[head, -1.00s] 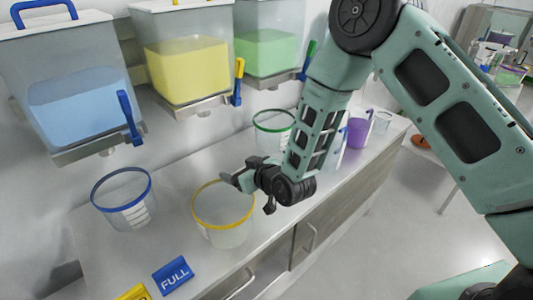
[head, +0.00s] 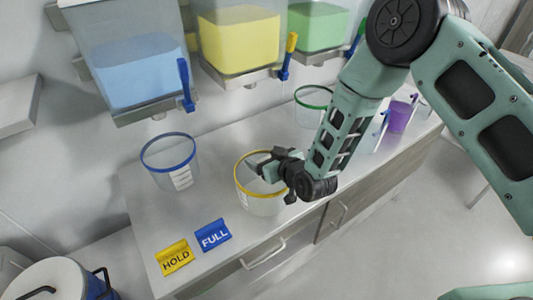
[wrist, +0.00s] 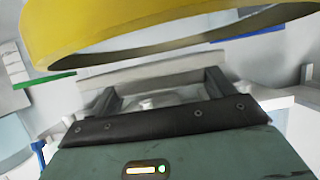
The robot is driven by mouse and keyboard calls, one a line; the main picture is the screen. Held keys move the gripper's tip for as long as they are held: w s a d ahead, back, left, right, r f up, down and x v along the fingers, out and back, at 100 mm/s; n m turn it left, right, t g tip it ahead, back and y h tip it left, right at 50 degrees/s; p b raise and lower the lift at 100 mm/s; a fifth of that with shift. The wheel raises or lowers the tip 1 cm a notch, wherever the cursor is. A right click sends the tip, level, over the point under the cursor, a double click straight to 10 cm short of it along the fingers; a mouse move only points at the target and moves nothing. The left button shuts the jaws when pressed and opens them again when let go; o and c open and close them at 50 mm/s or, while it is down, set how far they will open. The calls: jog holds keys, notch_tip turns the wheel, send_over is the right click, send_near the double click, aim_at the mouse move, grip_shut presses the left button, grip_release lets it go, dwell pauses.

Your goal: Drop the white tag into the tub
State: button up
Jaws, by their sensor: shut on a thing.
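My gripper (head: 257,168) is at the mouth of the clear tub with the yellow rim (head: 260,204), reaching over its right side. In the wrist view, the two dark fingers (wrist: 160,88) stand apart with a pale flat strip, the white tag (wrist: 158,72), across their tips. The gripper is shut on it. The tub's yellow rim (wrist: 130,30) arches across the top of the wrist view, close to the fingers. In the head view the tag is too small or hidden to make out. I cannot tell whether its end is below the rim.
A blue-rimmed tub (head: 169,163) stands to the left and a green-rimmed one (head: 312,105) behind. Yellow HOLD (head: 176,257) and blue FULL (head: 213,235) signs lie at the front. Bins with blue, yellow and green contents hang above. A purple cup (head: 398,117) is at the right.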

jog(key=shift+f, duration=0.5)
jog(key=o, duration=0.9)
jog(key=p+v, duration=0.1)
jog(key=v, duration=1.6)
jog(key=shift+r, duration=0.25)
jog(key=shift+d, duration=0.15)
